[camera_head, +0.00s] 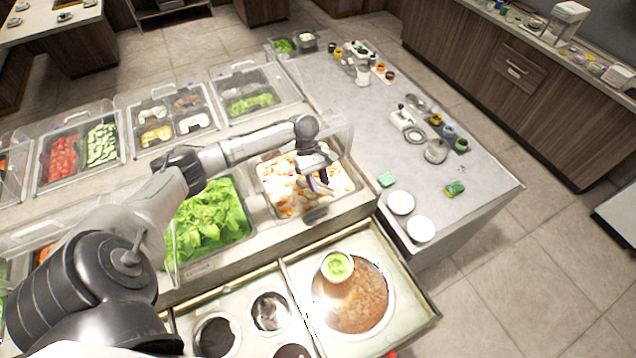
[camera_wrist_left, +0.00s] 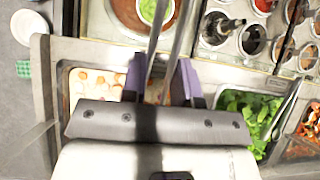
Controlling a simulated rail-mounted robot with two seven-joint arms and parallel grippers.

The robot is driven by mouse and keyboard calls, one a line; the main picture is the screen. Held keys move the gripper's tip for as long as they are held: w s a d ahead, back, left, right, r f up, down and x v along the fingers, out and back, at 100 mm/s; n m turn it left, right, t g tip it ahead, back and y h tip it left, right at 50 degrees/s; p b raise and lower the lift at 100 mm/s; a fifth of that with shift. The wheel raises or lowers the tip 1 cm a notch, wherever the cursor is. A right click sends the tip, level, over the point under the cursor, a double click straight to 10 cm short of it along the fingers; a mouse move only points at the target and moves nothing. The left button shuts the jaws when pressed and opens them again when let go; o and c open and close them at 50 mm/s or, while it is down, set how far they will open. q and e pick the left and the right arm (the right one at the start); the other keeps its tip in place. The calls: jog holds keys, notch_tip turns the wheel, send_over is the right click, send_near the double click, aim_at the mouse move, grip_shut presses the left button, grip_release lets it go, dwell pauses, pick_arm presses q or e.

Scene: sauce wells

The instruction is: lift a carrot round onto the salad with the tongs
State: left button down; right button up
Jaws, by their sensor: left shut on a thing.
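My left gripper (camera_head: 318,178) is over the tub of pale and orange pieces (camera_head: 278,190), where I take the orange ones to be carrot rounds. In the left wrist view its purple fingers (camera_wrist_left: 160,80) are shut on the tongs (camera_wrist_left: 163,38), whose two metal arms run away from the fingers. The tong tips are out of that frame, and I cannot tell if they hold a carrot round. The tub also shows in the wrist view (camera_wrist_left: 93,82). The salad is a small bowl of green (camera_head: 337,266) above the brown round well (camera_head: 362,305). My right gripper is out of view.
A tub of leafy greens (camera_head: 210,222) stands left of the carrot tub. Round wells (camera_head: 215,336) line the front counter. Clear guards stand behind the tubs.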

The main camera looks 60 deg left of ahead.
pick_arm(q)
notch_tip(320, 180, up, 3)
jog(key=shift+f, duration=0.1)
dwell(0.3)
jog(key=shift+w, duration=0.1)
